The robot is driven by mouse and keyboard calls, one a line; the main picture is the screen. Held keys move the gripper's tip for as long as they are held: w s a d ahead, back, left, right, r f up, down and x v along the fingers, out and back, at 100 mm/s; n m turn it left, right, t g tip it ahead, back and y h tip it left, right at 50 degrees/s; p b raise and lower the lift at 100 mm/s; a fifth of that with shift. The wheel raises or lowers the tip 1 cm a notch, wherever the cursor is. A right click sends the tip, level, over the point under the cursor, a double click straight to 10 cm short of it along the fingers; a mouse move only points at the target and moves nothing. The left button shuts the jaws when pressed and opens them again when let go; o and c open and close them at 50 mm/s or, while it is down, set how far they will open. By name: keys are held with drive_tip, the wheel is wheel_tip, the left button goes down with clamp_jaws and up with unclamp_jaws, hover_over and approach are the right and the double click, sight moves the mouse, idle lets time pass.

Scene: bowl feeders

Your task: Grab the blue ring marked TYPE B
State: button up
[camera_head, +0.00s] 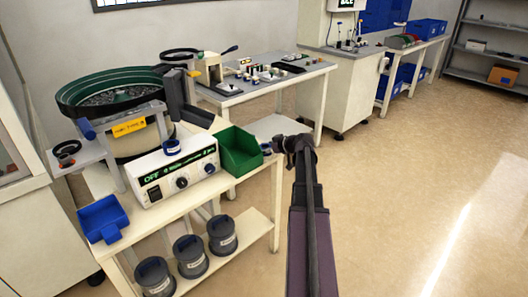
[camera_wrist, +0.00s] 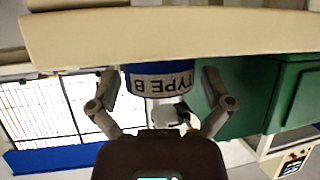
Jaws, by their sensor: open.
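The blue ring marked TYPE B (camera_wrist: 162,80) shows in the wrist view, where the picture is upside down. Its white label faces my gripper (camera_wrist: 160,98). The fingers are open, one to each side of the ring as seen there; I cannot tell whether they touch it. In the head view a small blue ring (camera_head: 266,149) sits at the table's right edge, beside the green bin (camera_head: 239,150). My gripper (camera_head: 296,145) is just right of that edge there.
The green bin also shows close to one finger in the wrist view (camera_wrist: 255,95). The control box (camera_head: 178,178) has another blue ring (camera_head: 172,147) on top. The bowl feeder (camera_head: 112,92) stands behind. A blue tray (camera_head: 103,219) is at the left. Open floor lies to the right.

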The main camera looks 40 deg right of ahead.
sight(265, 146)
drive_tip(key=c, duration=1)
drive_tip(key=shift+r, duration=0.15)
drive_tip(key=shift+c, duration=0.2)
wheel_tip(265, 146, up, 4)
drive_tip(key=p, duration=0.3)
drive_tip(key=shift+f+p, duration=0.25)
drive_tip(key=shift+p, duration=0.15)
drive_tip(key=s+d+r+p, duration=0.1)
drive_tip(key=s, duration=1.5)
drive_tip(key=shift+d, duration=0.15)
drive_tip(key=shift+r, duration=0.1)
